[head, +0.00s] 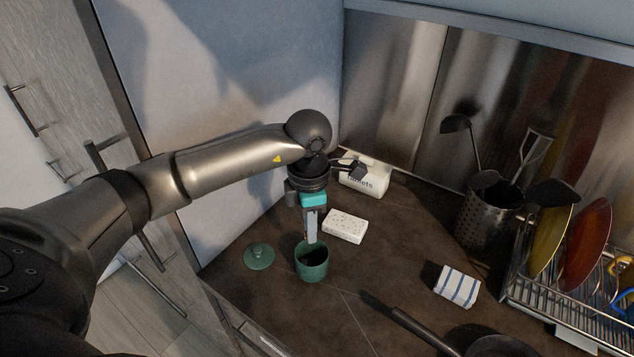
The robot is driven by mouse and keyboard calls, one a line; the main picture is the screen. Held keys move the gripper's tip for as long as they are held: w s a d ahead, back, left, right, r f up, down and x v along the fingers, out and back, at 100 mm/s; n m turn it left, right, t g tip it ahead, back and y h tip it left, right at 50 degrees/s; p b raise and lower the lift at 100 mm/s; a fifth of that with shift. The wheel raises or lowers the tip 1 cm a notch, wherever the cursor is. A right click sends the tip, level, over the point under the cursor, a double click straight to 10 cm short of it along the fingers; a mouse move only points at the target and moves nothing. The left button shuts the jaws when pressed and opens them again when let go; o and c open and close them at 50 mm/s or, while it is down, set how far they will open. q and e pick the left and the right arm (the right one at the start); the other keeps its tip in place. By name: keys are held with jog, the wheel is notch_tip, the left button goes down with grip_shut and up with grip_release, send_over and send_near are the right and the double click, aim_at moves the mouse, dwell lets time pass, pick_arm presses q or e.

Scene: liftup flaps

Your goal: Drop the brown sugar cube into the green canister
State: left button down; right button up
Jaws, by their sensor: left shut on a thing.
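The green canister (312,272) stands open on the dark counter, its dark inside showing. Its green lid (259,257) with a knob lies on the counter to its left. My left gripper (311,239) points down over the canister, with its fingertips at or just above the rim. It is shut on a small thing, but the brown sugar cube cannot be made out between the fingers. My right gripper is not in view.
A speckled white block (345,226) lies close behind the canister, and a white lettered container (363,182) stands by the wall. A striped cloth (457,287), a pan (490,346), a utensil holder (484,222) and a dish rack (560,317) are at right.

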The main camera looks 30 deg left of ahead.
pick_arm(q)
jog(key=f, duration=0.1)
jog(key=f+b, duration=0.1)
jog(key=f, duration=0.1)
jog(key=shift+w+a+f+b, duration=0.1)
jog(key=shift+w+f+b, duration=0.2)
jog(key=shift+f+b, duration=0.1)
jog(key=shift+w+f, duration=0.1)
jog(key=shift+w, duration=0.05)
jog(key=c, duration=0.8)
grip_release()
jog(key=r, duration=0.5)
jog(key=s+r, duration=0.1)
jog(key=r, duration=0.4)
jog(key=r+p, duration=0.1)
jog(key=r, duration=0.5)
jog(key=shift+s+d, duration=0.2)
